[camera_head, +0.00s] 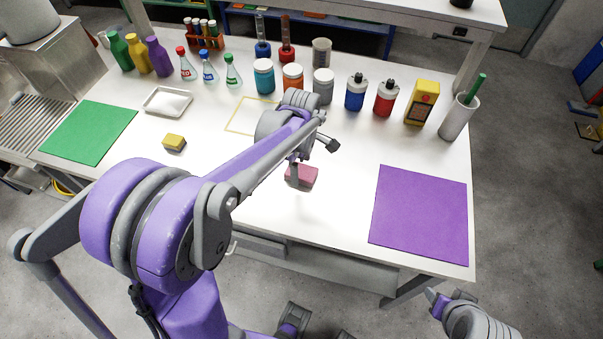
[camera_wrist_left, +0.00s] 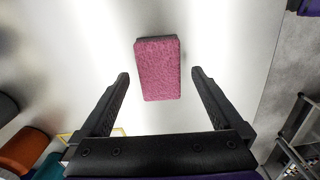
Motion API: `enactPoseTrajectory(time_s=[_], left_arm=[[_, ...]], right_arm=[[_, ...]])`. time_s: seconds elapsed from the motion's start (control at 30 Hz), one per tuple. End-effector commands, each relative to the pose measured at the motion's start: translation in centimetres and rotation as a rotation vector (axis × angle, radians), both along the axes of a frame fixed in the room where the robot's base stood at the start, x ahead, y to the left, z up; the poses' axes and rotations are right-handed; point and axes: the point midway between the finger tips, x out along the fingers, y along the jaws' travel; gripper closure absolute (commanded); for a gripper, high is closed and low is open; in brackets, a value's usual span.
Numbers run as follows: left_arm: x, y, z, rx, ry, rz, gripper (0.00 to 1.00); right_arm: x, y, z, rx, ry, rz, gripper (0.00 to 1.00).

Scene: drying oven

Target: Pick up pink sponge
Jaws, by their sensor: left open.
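The pink sponge (camera_head: 302,176) lies on the white table near its front edge, in the middle of the head view. In the left wrist view the sponge (camera_wrist_left: 157,69) is a pink block with a dark side, ahead of the fingertips and roughly between their lines. My left gripper (camera_wrist_left: 160,75) is open and empty, with one finger on each side and a gap to the sponge. In the head view my left gripper (camera_head: 312,158) is just above and behind the sponge, partly hiding it. My right gripper (camera_head: 437,303) is off the table at the lower right, its fingers unclear.
A purple mat (camera_head: 420,215) lies right of the sponge and a green mat (camera_head: 88,133) at the left. A yellow sponge (camera_head: 174,142) and a white tray (camera_head: 167,101) are left of my arm. Several bottles and jars line the back, with a white cylinder (camera_head: 457,118) at right.

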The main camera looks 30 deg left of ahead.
Motion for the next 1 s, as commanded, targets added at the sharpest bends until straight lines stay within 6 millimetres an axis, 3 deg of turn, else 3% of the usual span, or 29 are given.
enactPoseTrajectory(time_s=[0.17, 0.43, 0.9, 1.0], left_arm=[[0.1, 0.0, -2.2, 0.000, 0.000, 0.000, 0.00], [0.0, 0.0, -2.5, 0.000, 0.000, 0.000, 0.00], [0.0, 0.0, -2.5, 0.000, 0.000, 0.000, 0.83], [0.0, 0.0, -2.5, 0.000, 0.000, 0.000, 0.85]], right_arm=[[0.0, 0.0, -0.2, 0.000, 0.001, 0.000, 0.50], [0.0, 0.0, -0.2, 0.000, 0.001, 0.000, 0.50], [0.0, 0.0, -0.2, 0.000, 0.001, 0.000, 0.50], [0.0, 0.0, -0.2, 0.000, 0.001, 0.000, 0.50]])
